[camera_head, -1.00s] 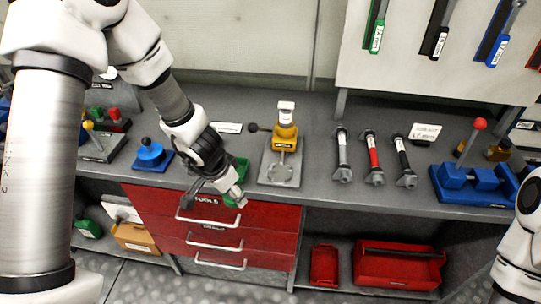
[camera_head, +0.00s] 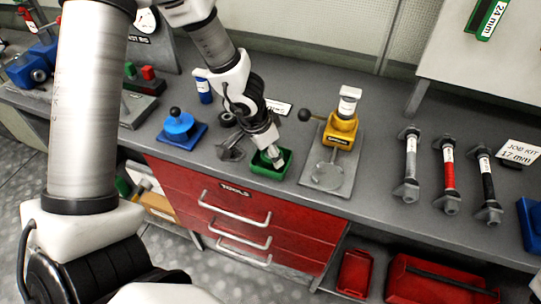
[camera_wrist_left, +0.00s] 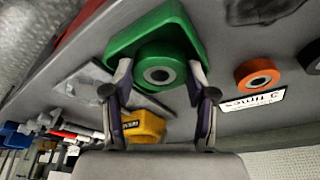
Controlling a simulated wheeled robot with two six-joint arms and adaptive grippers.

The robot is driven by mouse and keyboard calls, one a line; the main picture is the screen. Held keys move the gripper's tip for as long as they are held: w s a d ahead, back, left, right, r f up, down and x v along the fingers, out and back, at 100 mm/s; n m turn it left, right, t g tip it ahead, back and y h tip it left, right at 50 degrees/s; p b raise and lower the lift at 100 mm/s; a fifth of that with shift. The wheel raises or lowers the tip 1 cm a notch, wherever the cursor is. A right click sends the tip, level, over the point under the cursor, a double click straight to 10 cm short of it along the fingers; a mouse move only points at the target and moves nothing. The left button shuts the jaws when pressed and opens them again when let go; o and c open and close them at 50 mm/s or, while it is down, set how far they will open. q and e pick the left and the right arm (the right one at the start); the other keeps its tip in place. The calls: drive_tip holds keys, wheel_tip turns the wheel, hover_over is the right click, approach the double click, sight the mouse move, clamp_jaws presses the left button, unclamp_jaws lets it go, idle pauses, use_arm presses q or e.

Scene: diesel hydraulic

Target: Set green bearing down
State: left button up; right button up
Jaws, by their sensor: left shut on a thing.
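The green bearing (camera_wrist_left: 160,62), a ring with a grey metal centre, sits between the two fingertips of my left gripper (camera_wrist_left: 158,78) in the left wrist view. My left gripper (camera_head: 268,150) is shut on it. In the head view the gripper points down at the small green tray (camera_head: 284,173) on the bench, and the bearing is hard to make out there. The tray (camera_wrist_left: 118,42) shows right behind the bearing in the wrist view; I cannot tell whether the bearing touches its floor. My right gripper is not in view.
A yellow press (camera_head: 341,130) on a grey plate stands right of the tray. A blue fixture (camera_head: 179,125) stands left. An orange bearing (camera_wrist_left: 257,75) lies beside a label (camera_wrist_left: 253,101). Red drawers (camera_head: 235,212) are below. Several rods lie further right.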

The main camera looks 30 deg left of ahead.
use_arm(q)
drive_tip(key=shift+w, duration=0.1)
drive_tip(key=shift+s+r, duration=0.1)
drive_tip(key=shift+s, duration=0.1)
drive_tip(key=shift+f, duration=0.25)
drive_tip(key=shift+w+f, duration=0.1)
drive_tip(key=shift+f, duration=0.25)
drive_tip(key=o, duration=1.3)
drive_tip(key=shift+d, duration=0.1)
drive_tip(key=p+v, duration=1.1)
drive_tip(key=v, duration=0.2)
drive_tip(key=s+a+f+n+g+y, duration=0.1)
drive_tip(key=s+f+y, duration=0.1)
drive_tip(key=s+f, duration=0.45)
drive_tip(key=s+a+f+n+g+y, duration=0.1)
drive_tip(key=s+f+g+y, duration=0.15)
drive_tip(key=f, duration=0.65)
drive_tip(key=s+d+f+n+h, duration=0.1)
drive_tip(key=s+d+f, duration=0.1)
drive_tip(key=s, duration=0.1)
drive_tip(key=s+d+f+n+h, duration=0.1)
drive_tip(key=s+d+f, duration=0.1)
drive_tip(key=s+d, duration=0.1)
drive_tip(key=s+d+f+h, duration=0.1)
drive_tip(key=s+d+f, duration=0.1)
drive_tip(key=f, duration=0.1)
drive_tip(key=shift+s+d+f+n+t+b, duration=0.15)
drive_tip(key=shift+s+n+t+b, duration=0.1)
drive_tip(key=shift+s+n+b, duration=0.15)
